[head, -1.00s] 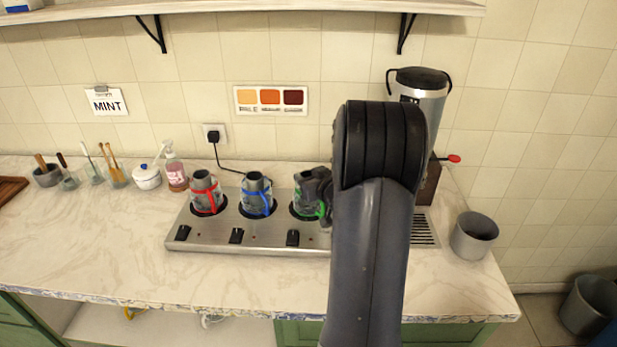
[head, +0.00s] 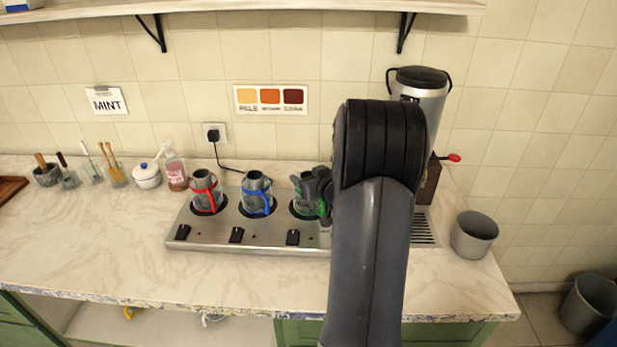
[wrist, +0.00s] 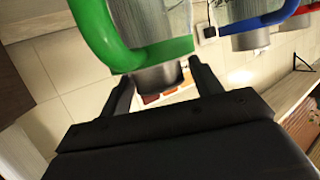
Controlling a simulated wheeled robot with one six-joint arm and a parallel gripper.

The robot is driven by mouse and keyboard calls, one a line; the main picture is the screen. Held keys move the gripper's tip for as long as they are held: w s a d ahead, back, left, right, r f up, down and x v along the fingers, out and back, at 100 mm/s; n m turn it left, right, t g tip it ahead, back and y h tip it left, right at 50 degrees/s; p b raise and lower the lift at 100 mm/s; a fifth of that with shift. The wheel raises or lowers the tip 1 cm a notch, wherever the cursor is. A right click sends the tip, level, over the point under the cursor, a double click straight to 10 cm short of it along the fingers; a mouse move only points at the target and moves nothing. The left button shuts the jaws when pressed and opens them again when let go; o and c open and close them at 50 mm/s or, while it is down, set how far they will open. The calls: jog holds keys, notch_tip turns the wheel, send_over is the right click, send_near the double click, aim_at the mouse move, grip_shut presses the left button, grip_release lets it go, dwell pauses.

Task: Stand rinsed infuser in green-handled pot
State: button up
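The green-handled pot (head: 305,204) is a clear pot on the right plate of the steel warmer. Its green handle (wrist: 112,40) fills the upper left of the wrist view. A grey cylinder (wrist: 158,79) shows at the pot's mouth; I cannot tell whether it is the infuser or part of the pot. My gripper (wrist: 163,72) is open, its two dark fingers either side of this cylinder. In the head view my gripper (head: 323,187) is at the pot's upper right and partly covers it. No separate infuser shows clearly.
A red-handled pot (head: 205,193) and a blue-handled pot (head: 257,195) stand to the left on the warmer (head: 265,236). A samovar (head: 425,95) rises behind my arm. A grey bin (head: 474,236) stands at the right. The left counter is mostly clear.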

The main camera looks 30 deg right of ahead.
jog(key=v, duration=1.2)
jog(key=shift+r, duration=0.2)
jog(key=x, duration=1.2)
jog(key=shift+w+f+b, duration=0.1)
jog(key=shift+f+b, duration=0.25)
jog(key=shift+f, duration=0.45)
jog(key=shift+r, duration=0.65)
